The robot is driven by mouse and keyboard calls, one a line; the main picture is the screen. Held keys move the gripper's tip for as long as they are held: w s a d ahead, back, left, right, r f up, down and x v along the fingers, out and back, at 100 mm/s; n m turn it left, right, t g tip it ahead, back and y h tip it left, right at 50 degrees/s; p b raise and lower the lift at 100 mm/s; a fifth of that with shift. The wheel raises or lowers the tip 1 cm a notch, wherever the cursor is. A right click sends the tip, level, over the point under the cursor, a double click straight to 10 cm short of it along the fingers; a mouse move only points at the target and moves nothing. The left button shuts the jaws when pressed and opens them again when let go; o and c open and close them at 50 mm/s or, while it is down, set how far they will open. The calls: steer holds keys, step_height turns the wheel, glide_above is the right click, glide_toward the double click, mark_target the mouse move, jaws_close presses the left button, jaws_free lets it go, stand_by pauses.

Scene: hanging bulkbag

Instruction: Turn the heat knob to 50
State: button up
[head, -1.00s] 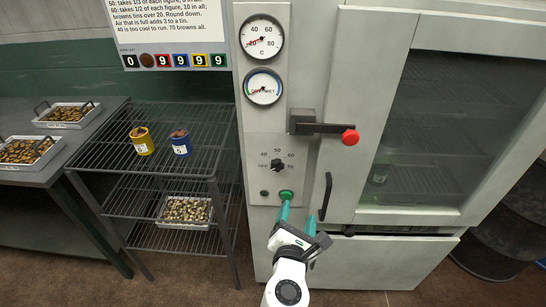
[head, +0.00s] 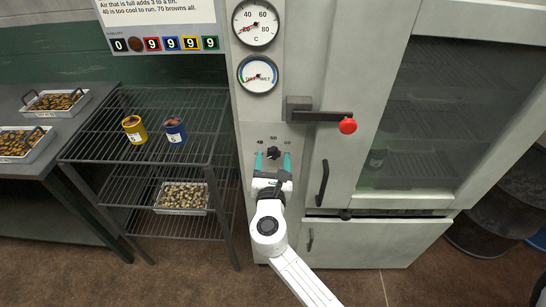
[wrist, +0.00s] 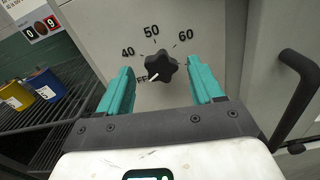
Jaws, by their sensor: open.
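The heat knob (wrist: 162,68) is a black lobed knob on the oven's pale front panel, with 40, 50 and 60 printed around it. Its white pointer mark aims lower left, toward the partly hidden OFF label (wrist: 143,79). In the head view the knob (head: 273,152) shows between my fingertips. My gripper (wrist: 160,85) is open, with one teal finger left of the knob and one right of it. Both fingers look apart from the knob in the wrist view. My gripper also shows in the head view (head: 273,161) and hides the panel below the knob.
A black door latch with a red end (head: 347,126) juts out above right of the knob. A black vertical handle (head: 322,183) is to the right. Two round gauges (head: 257,73) are above. A wire rack (head: 120,155) with yellow and blue tins stands left.

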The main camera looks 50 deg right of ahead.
steer(key=shift+w+d, duration=0.3)
steer(key=shift+d, duration=0.1)
steer(key=c, duration=1.1)
